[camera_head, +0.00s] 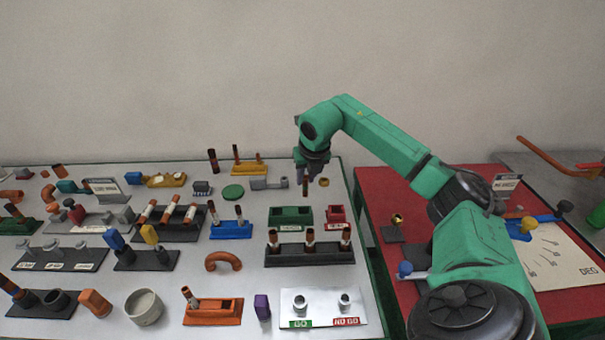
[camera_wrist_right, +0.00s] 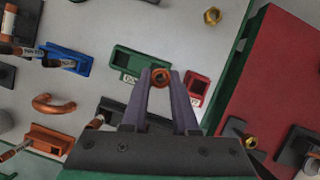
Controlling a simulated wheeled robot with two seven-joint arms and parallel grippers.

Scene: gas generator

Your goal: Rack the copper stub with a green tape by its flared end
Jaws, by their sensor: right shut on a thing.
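My right gripper (camera_head: 309,172) is above the back right of the white table and points down. It is shut on a copper stub (camera_head: 305,188), which hangs upright below the fingers. In the right wrist view the stub (camera_wrist_right: 161,77) shows end-on as a copper ring between the two fingertips of the right gripper (camera_wrist_right: 161,85). I cannot make out a green tape or which end is flared. A black rack (camera_head: 280,258) with several banded copper stubs stands at the front right. A blue rack (camera_head: 231,232) holds copper stubs left of centre. My left gripper is not in view.
Below the gripper are a green bin (camera_head: 291,216) and a red bin (camera_head: 336,213). A yellow rack (camera_head: 248,169) with stubs stands at the back. An orange block (camera_head: 213,312) and a GO/NO GO plate (camera_head: 322,308) are in front. A red mat (camera_head: 385,290) lies to the right.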

